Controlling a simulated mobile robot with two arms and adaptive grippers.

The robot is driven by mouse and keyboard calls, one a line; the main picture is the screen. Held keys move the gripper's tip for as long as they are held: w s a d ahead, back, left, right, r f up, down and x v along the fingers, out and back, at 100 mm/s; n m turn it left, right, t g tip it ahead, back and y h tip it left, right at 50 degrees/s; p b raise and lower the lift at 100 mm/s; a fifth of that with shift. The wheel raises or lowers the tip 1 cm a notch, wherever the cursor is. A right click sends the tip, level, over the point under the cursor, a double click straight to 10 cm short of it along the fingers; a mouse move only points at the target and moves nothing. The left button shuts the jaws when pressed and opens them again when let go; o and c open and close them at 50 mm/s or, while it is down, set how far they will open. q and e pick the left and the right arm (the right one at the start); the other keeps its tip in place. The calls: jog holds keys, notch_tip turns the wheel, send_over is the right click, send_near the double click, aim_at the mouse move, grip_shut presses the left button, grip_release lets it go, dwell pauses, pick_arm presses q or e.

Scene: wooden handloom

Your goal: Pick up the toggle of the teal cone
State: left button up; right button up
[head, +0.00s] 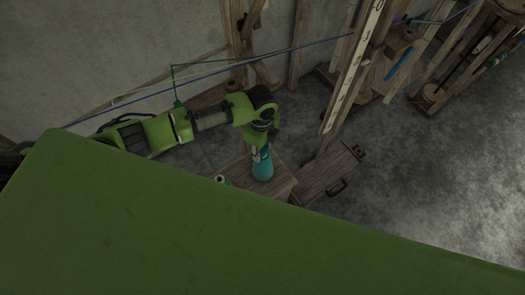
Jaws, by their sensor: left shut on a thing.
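The teal cone (262,169) stands on a small wooden stand in the middle of the head view. My left gripper (261,152) points down right at the top of the cone. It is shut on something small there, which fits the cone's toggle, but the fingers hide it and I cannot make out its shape. From this angle I cannot tell whether the gripper touches the cone itself. My right gripper is not in view.
The wooden stand (285,184) also bears a small pale spool (220,179). Wooden loom posts (352,68) rise to the right, with a low wooden box (330,172) below. Blue and green threads cross behind my arm. Concrete floor (420,165) is open at right.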

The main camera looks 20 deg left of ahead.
aim_at(262, 150)
pick_arm(q)
jog(key=shift+r, duration=0.15)
jog(key=shift+r, duration=0.25)
notch_tip(262, 150, up, 2)
jog(key=shift+w+r, duration=0.15)
jog(key=shift+r, duration=0.05)
jog(key=s+d+r+b, duration=0.3)
jog(key=s+r, duration=0.6)
jog(key=s, duration=0.4)
jog(key=shift+s+d+r, duration=0.35)
jog(key=shift+d+r, duration=0.05)
jog(key=shift+d, duration=0.1)
